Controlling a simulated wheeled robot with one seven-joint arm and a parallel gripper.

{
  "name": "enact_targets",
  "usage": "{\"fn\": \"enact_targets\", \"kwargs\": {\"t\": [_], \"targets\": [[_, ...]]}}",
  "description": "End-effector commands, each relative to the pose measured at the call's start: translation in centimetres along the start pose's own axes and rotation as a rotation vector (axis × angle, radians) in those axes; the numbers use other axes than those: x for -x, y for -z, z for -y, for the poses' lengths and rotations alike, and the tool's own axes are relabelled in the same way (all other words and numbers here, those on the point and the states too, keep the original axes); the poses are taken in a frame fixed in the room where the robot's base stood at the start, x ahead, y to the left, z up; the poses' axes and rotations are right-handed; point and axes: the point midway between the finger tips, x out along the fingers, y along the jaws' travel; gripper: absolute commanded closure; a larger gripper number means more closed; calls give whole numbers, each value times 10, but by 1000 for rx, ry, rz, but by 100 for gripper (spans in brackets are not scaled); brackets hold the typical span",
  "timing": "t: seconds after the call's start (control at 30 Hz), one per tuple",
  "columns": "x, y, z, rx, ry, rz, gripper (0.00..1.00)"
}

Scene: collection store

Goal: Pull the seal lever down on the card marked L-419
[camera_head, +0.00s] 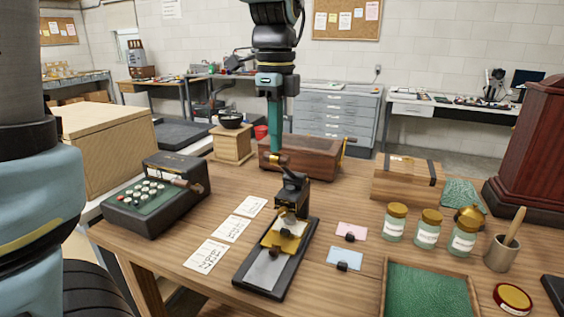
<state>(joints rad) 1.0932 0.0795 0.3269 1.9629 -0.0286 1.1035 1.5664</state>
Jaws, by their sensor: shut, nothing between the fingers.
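A black seal press (293,192) stands on a long dark base near the middle of the wooden table. A brass carriage (285,236) sits below the head, and a pale strip (265,271) shows on the base. Three white cards (206,256) lie in a row left of the press; I cannot read L-419 on any of them. My gripper (274,151) points down, shut and empty, just above the lever knob in the picture; I cannot tell whether they touch.
A pink card (351,231) and a blue card (344,258) lie at right. Several jars (428,230), a metal cup (501,253) and a green-lined tray (430,290) stand farther right.

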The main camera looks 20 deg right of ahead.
Motion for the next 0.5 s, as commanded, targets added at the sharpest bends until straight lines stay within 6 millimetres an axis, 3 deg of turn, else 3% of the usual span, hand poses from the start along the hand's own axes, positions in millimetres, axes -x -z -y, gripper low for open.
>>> {"fn": "enact_targets", "kwargs": {"t": [0.5], "targets": [[-12,0,-1,0,0,0,100]]}}
